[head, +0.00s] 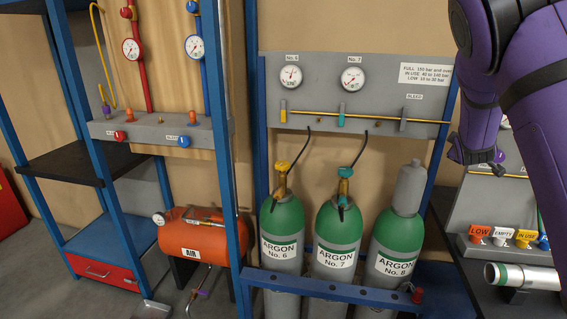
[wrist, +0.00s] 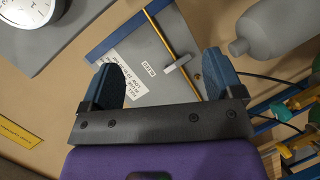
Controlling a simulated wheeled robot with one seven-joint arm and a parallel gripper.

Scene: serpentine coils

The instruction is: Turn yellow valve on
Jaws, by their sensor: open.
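A yellow handwheel valve (head: 283,166) tops the green-shouldered cylinder labelled Argon No. 6 (head: 283,225). A yellow lever (head: 283,111) also sits on the grey panel (head: 335,75) above it, below the No. 6 gauge. My gripper (wrist: 162,75) shows in the wrist view with its two blue fingers wide apart and nothing between them. Beyond the fingers are the panel's white label (wrist: 128,78) and the pale bleed lever (wrist: 177,64). My purple arm is at the right of the head view, well right of both yellow parts. I cannot pick out the fingertips there.
A teal handwheel (head: 345,172) tops Argon No. 7, with a teal lever (head: 341,110) above. A grey-capped cylinder (head: 410,190) stands right of it. Blue posts and a low blue rail (head: 325,287) frame the cylinders. Black hoses rise to the panel.

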